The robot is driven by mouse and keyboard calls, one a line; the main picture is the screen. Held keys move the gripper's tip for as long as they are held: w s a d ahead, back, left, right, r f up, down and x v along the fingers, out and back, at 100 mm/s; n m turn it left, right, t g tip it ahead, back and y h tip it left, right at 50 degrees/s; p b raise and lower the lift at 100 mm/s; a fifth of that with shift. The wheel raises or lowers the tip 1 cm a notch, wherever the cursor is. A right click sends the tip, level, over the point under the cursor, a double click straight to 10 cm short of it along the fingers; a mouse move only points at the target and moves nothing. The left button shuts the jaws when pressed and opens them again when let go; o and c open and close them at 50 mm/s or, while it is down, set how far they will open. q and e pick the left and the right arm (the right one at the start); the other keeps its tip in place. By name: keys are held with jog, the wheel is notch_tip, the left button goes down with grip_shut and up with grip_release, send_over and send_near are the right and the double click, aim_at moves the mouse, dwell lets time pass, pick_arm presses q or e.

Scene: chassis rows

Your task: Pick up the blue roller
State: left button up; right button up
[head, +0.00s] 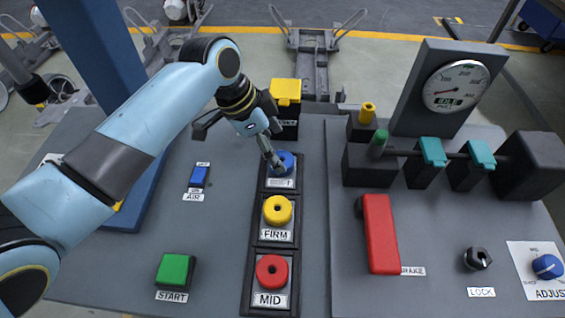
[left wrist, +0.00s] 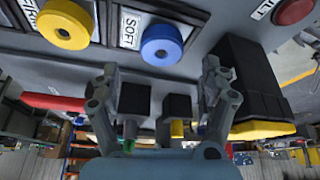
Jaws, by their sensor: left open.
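The blue roller (head: 287,158) sits in the top slot of a dark three-slot holder on the panel. My right gripper is in neither view.
A yellow roller (head: 277,210) and a red roller (head: 272,271) sit in the slots below. A yellow-topped black box (head: 286,93) stands close behind the blue roller. A red lever (head: 381,233) and teal-topped clamps (head: 432,152) are to the right.

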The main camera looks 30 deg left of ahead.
aim_at(281, 159)
pick_arm(q)
jog(key=x, duration=0.5)
jog(key=shift+a, duration=0.25)
jog(key=shift+s, duration=0.1)
jog(key=c, duration=1.4)
jog(key=shift+c, duration=0.2)
